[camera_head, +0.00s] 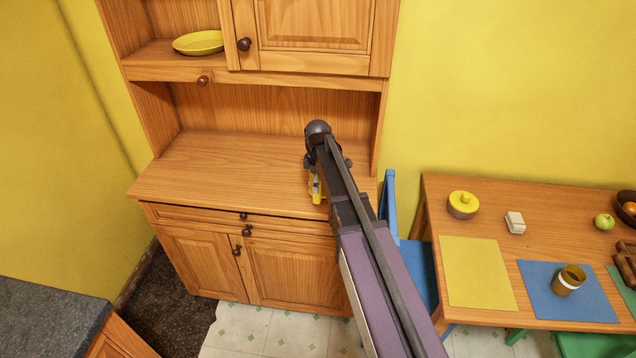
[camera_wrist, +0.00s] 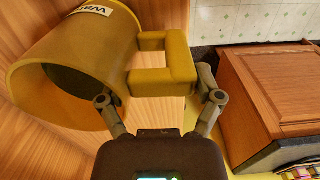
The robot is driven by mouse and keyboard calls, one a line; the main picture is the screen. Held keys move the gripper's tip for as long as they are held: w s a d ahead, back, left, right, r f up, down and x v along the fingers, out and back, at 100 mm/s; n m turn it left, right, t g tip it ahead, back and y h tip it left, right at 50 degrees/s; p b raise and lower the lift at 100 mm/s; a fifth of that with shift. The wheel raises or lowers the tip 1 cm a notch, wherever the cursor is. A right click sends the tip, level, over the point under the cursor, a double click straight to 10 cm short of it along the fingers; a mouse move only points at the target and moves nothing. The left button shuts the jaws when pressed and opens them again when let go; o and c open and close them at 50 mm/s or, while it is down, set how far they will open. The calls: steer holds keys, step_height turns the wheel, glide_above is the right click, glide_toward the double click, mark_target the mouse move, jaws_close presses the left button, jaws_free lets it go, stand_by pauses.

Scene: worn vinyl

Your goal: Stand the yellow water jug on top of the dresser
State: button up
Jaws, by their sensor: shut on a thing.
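The yellow water jug (camera_wrist: 75,65) fills the upper left of the wrist view, with its open mouth toward the lower left and part of a white label showing. My gripper (camera_wrist: 163,95) is shut on the jug's square handle (camera_wrist: 178,82), one finger on each side. In the head view a small yellow piece of the jug (camera_head: 315,189) shows beside my gripper (camera_head: 320,172); my arm hides the rest. The jug is over the right part of the wooden dresser's worktop (camera_head: 205,168). I cannot tell whether it touches the surface.
The dresser's upper cupboard (camera_head: 310,30) overhangs the back, and a yellow plate (camera_head: 198,42) lies on its shelf. The worktop's left and middle are clear. A blue chair (camera_head: 389,205) and a table (camera_head: 395,185) with several items stand at the right.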

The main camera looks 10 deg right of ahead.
steer(key=shift+f+b, duration=0.4)
stand_by(0.6)
steer(key=o, duration=1.1)
steer(key=shift+r+p, duration=0.45)
steer(key=shift+r, duration=0.05)
steer(key=shift+r+p, duration=3.5)
